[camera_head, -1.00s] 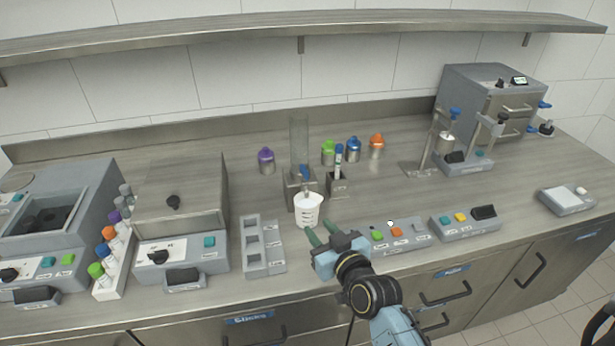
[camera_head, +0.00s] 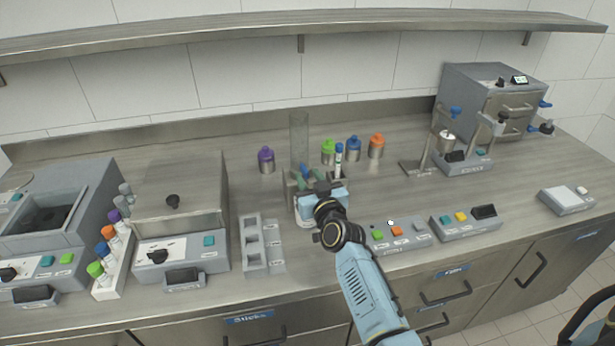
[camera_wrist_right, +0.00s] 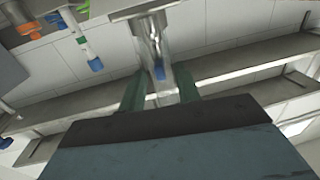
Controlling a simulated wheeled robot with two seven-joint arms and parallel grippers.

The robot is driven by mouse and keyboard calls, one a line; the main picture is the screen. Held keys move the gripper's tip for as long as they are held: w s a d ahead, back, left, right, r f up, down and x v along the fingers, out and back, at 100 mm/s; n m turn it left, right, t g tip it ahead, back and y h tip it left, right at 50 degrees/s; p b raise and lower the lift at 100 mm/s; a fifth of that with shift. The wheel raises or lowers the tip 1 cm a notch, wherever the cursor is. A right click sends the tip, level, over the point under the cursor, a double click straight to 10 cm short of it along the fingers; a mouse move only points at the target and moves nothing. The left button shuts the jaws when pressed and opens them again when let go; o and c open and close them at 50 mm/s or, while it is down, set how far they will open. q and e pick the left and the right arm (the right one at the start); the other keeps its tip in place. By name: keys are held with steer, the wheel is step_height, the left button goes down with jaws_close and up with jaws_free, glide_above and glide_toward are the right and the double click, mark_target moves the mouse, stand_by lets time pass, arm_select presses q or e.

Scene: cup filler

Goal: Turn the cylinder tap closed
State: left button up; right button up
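The clear upright cylinder (camera_head: 299,138) stands at the back middle of the counter, and its lower part is hidden behind my right gripper (camera_head: 308,180). In the right wrist view, the green fingers of this gripper (camera_wrist_right: 160,88) are apart, with the clear cylinder and a small blue piece (camera_wrist_right: 159,72) seen between them. I cannot tell whether the fingers touch anything. The tap itself is not clearly visible. A white cup (camera_head: 303,208) in front of the cylinder is mostly covered by the gripper. My left gripper is not in view.
A blue-capped tube in a holder (camera_head: 338,160) stands close to the right of the gripper. Capped bottles (camera_head: 353,150) stand behind. A grey rack (camera_head: 253,240) is at the left, and a button box (camera_head: 400,235) is at the right front. A shelf runs above.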

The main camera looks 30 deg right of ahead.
steer(key=shift+w+d, duration=0.1)
steer(key=shift+w, duration=0.7)
steer(key=shift+c, duration=0.3)
jaws_close()
